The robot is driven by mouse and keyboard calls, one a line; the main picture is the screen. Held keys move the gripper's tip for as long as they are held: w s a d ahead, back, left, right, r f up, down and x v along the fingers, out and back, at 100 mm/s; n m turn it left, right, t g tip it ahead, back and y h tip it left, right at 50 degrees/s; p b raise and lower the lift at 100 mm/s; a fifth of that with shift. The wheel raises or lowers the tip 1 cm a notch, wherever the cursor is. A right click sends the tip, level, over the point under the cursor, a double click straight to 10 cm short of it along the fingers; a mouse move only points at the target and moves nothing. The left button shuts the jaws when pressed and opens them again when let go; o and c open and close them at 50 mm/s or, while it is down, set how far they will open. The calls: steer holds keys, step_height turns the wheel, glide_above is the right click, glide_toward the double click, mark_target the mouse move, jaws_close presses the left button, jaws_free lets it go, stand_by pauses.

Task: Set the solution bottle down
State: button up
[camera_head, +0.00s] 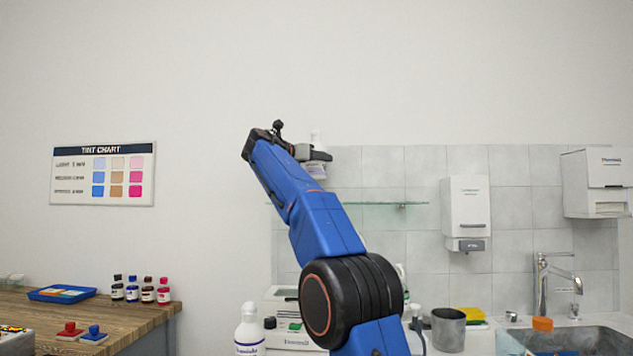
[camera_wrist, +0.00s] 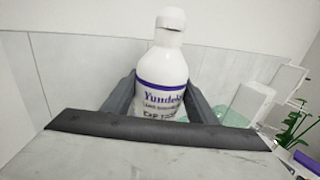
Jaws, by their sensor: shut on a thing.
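The white solution bottle (camera_wrist: 163,75) with a purple band and printed label stands between the two dark fingers of my gripper (camera_wrist: 160,104) in the wrist view. The gripper is shut on its body. The bottle's lower part is hidden behind a dark bar. In the head view my gripper (camera_head: 317,155) is raised high at the wall, and the bottle (camera_head: 316,171) shows partly behind it, about upright. The held bottle is above the level of a glass shelf (camera_head: 385,204). I cannot tell whether its base touches anything.
Another white bottle (camera_head: 249,334) stands on the counter at lower middle. A soap dispenser (camera_head: 466,210) and towel dispenser (camera_head: 596,178) hang on the tiled wall right. A metal cup (camera_head: 448,331) and tap (camera_head: 541,285) are below. Several small bottles (camera_head: 132,289) stand on the wooden table.

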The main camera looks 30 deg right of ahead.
mark_target(315, 179)
steer(key=shift+w+d, duration=0.1)
steer(key=shift+w, duration=0.05)
steer(key=shift+f, duration=3.05)
steer(key=shift+w+d+f, duration=0.1)
steer(key=shift+w+f, duration=0.05)
steer(key=shift+f, duration=0.3)
steer(key=shift+f, duration=0.1)
steer(key=o, duration=1.2)
steer(key=shift+o, duration=0.2)
steer(key=shift+a, duration=0.25)
steer(key=v, duration=1.1)
steer(key=shift+s+a, duration=0.25)
